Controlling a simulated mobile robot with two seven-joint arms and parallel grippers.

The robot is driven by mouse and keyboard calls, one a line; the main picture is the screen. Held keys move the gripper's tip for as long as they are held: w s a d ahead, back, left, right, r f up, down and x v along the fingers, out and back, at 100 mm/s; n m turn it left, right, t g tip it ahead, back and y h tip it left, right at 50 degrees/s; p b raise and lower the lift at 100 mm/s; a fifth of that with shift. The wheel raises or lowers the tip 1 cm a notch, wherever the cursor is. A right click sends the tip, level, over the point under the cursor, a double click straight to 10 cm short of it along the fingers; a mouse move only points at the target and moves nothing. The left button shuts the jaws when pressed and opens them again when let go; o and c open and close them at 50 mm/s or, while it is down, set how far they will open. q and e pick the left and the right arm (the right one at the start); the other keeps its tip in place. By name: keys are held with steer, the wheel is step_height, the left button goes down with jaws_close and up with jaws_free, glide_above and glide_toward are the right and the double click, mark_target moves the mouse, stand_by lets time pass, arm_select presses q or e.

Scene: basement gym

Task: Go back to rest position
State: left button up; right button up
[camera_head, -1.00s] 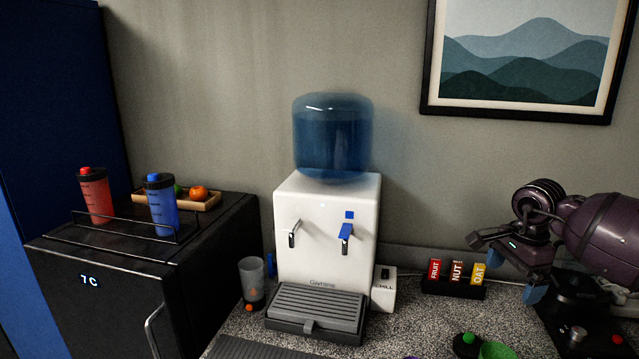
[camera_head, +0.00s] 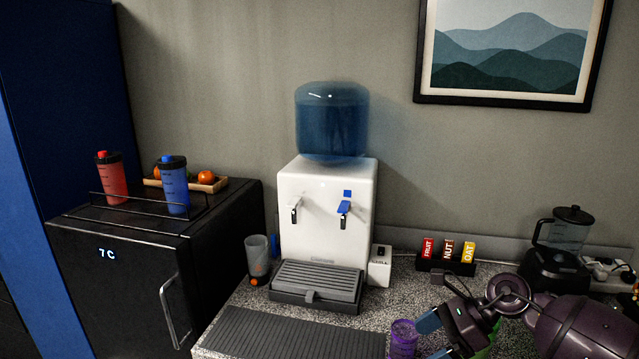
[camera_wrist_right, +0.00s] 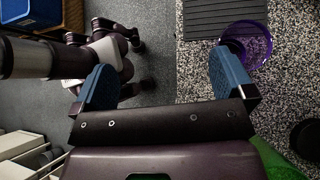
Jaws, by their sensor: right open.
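My right gripper (camera_head: 437,338) is low at the bottom right of the head view, over the speckled counter (camera_head: 385,303). Its blue fingertips are apart. In the right wrist view the gripper (camera_wrist_right: 166,82) is open with nothing between its fingers. A purple cup (camera_head: 404,342) stands close to the fingertips in the head view. The cup (camera_wrist_right: 264,50) also shows in the wrist view beside the right-hand finger, outside the jaws; I cannot tell whether they touch. My left gripper is not in view.
A water dispenser (camera_head: 323,215) stands at the back, with a clear cup (camera_head: 257,262) on its left. A blender (camera_head: 565,250) stands behind my right arm. A green object (camera_wrist_right: 278,160) is near the wrist. A ribbed mat (camera_head: 275,333) lies bare in front.

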steer(key=s+a+f+m+t+y+b, duration=0.2)
steer(key=s+a+f+m+t+y, duration=0.2)
steer(key=a+m+y, duration=0.3)
arm_select(q)
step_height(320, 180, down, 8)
steer(key=b, duration=0.5)
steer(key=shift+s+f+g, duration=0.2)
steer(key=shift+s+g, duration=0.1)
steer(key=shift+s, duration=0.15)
arm_select(e)
steer(key=s+d+f+n+t+h, duration=0.2)
steer(key=s+d+f+n+h, duration=0.2)
steer(key=f+n, duration=0.4)
steer(key=s+d+f+n+t+h, duration=0.2)
steer(key=s+d+f+n+h, duration=0.3)
steer(key=s+f+n+h, duration=0.2)
steer(key=s+d+f+n+t+h, duration=0.2)
steer(key=s+d+f+n+h, duration=0.3)
steer(key=n, duration=0.8)
steer(key=s+f+h, duration=0.1)
steer(key=s+f, duration=0.2)
steer(key=f, duration=0.2)
steer(key=shift+f+t, duration=0.3)
steer(key=shift+t, duration=0.1)
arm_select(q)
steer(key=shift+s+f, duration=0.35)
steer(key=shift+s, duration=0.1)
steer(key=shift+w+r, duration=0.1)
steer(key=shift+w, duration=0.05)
